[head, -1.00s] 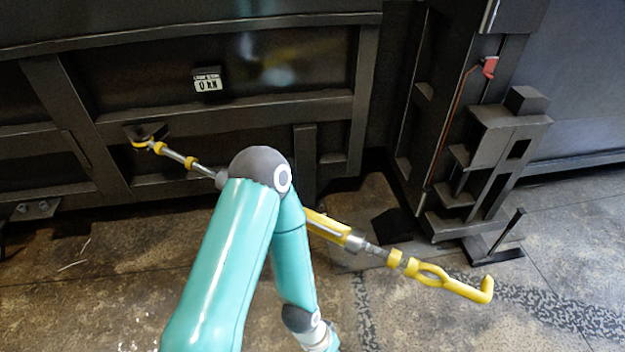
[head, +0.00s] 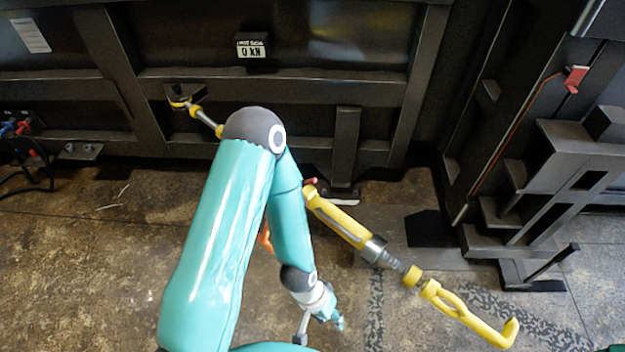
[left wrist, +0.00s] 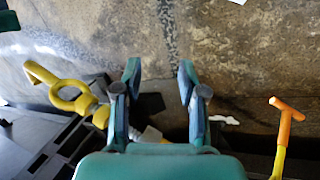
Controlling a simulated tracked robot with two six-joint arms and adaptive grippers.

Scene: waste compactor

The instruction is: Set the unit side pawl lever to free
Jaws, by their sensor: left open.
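A yellow turnbuckle (head: 340,220) with grey threaded parts slants across the head view, partly hidden by my left arm. Its far end meets a bracket (head: 185,95) on the dark container. Its near end is a yellow hook (head: 470,320). A small red tip (head: 311,181) shows by its body; I cannot tell whether this is the pawl lever. An orange part (head: 265,238) is mostly behind my arm. My left gripper (head: 338,321) points down below the turnbuckle, empty. In the left wrist view its fingers (left wrist: 158,85) are apart, between a yellow hook (left wrist: 70,95) and an orange T-handle (left wrist: 287,108).
The dark ribbed container wall (head: 280,90) fills the back, with a 0 kN display (head: 252,46). A black steel frame (head: 560,160) with a red tab (head: 576,79) stands at right. Hoses (head: 25,140) hang at far left. The concrete floor at lower left is clear.

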